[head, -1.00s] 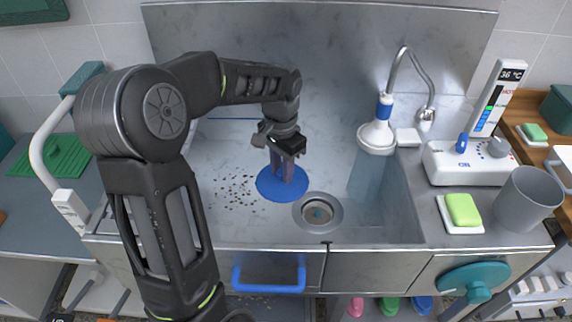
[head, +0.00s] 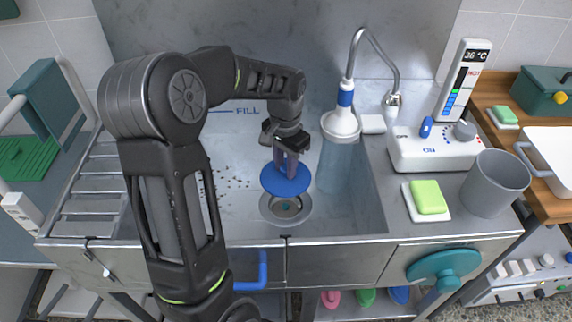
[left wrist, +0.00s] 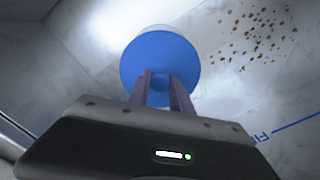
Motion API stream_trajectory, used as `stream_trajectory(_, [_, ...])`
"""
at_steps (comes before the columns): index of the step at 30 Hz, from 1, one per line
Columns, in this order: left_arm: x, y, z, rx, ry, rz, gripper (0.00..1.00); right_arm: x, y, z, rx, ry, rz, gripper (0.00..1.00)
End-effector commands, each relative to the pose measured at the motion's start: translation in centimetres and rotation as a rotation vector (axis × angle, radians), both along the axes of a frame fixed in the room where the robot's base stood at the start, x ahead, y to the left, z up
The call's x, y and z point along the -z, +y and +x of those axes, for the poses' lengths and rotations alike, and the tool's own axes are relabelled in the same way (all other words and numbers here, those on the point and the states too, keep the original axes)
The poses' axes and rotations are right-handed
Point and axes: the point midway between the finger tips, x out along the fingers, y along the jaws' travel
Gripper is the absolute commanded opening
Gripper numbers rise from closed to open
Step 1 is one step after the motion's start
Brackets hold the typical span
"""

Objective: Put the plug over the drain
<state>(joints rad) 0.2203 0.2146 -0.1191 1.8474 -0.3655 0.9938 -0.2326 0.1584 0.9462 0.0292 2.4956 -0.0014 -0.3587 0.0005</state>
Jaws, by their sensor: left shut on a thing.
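The blue round plug (head: 287,181) is held in my left gripper (head: 287,166), whose fingers are shut on its middle. In the head view the plug overlaps the back part of the drain (head: 286,208), a round metal ring with a dark centre in the basin floor. The front of the drain shows uncovered. The plug seems to be above the floor, but its height is hard to tell. In the left wrist view the plug (left wrist: 160,62) sits between the fingertips, with a pale rounded shape behind it. My right gripper is not in view.
A white shower head (head: 341,124) with a blue collar stands at the basin's back right. A control box (head: 450,150), green soap (head: 429,196) and grey cup (head: 495,183) are on the right ledge. Dark specks (head: 233,179) lie left of the plug.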

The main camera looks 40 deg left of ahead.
Motion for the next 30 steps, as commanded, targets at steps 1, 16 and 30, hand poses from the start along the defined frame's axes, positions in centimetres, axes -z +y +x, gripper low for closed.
stream_trajectory(1, [0.2,0.0,0.0,0.000,0.000,0.000,0.00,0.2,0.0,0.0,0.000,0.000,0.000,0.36])
stream_trajectory(16, [4.5,0.0,0.0,0.000,0.000,0.000,0.00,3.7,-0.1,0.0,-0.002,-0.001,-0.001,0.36])
stream_trajectory(30, [9.3,0.0,0.0,0.001,0.000,0.000,0.00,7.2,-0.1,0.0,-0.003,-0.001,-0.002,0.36])
